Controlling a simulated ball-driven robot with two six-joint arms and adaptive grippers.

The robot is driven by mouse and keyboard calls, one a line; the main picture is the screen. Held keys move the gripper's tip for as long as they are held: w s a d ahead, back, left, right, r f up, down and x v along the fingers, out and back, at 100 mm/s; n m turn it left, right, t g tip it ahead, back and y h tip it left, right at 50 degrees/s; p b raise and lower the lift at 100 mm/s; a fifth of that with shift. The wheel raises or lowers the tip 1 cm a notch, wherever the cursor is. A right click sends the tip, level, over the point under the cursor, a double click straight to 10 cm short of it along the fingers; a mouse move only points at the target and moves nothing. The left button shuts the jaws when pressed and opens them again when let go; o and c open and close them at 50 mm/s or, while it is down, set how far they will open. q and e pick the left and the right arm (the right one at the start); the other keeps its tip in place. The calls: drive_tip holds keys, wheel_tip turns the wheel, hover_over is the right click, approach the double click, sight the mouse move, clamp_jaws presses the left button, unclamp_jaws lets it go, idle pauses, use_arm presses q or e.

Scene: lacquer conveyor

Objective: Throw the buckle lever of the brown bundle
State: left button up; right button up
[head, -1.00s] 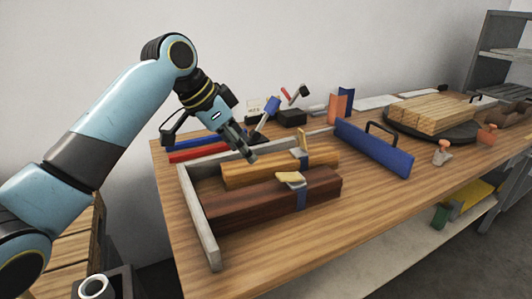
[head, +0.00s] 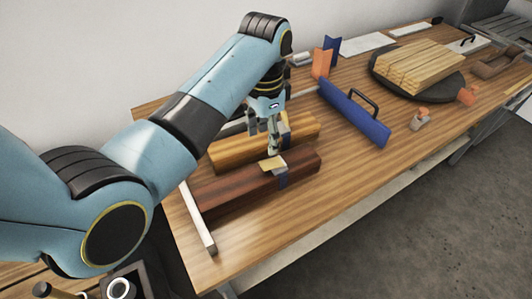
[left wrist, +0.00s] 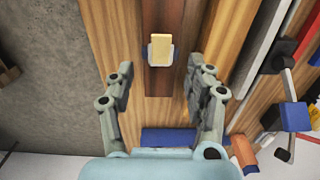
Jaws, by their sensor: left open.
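The brown bundle (head: 225,192) lies on the table at the front of the pale frame. A blue strap (head: 283,180) wraps it near its right end, with a tan buckle lever (head: 272,164) on top. The lever (left wrist: 160,49) shows over a pale buckle in the left wrist view; its exact tilt is unclear. My left gripper (head: 273,148) is above and close to the lever; contact cannot be told. In the left wrist view the gripper (left wrist: 160,72) is open, its fingers apart with the brown bundle between them in the picture. My right gripper is not in view.
A lighter orange-brown bundle (head: 228,153) lies just behind the brown one, partly hidden by my arm. A blue plate with a handle (head: 352,115) is at the right. The table front is clear.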

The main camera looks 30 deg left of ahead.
sight(264, 165)
use_arm(q)
wheel_tip(264, 165, down, 9)
drive_tip(key=shift+f, duration=0.1)
drive_tip(key=shift+a+f, duration=0.1)
drive_tip(key=shift+f, duration=0.2)
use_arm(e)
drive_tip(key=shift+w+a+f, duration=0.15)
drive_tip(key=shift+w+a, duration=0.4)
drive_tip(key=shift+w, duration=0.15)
use_arm(q)
drive_tip(key=shift+c, duration=0.4)
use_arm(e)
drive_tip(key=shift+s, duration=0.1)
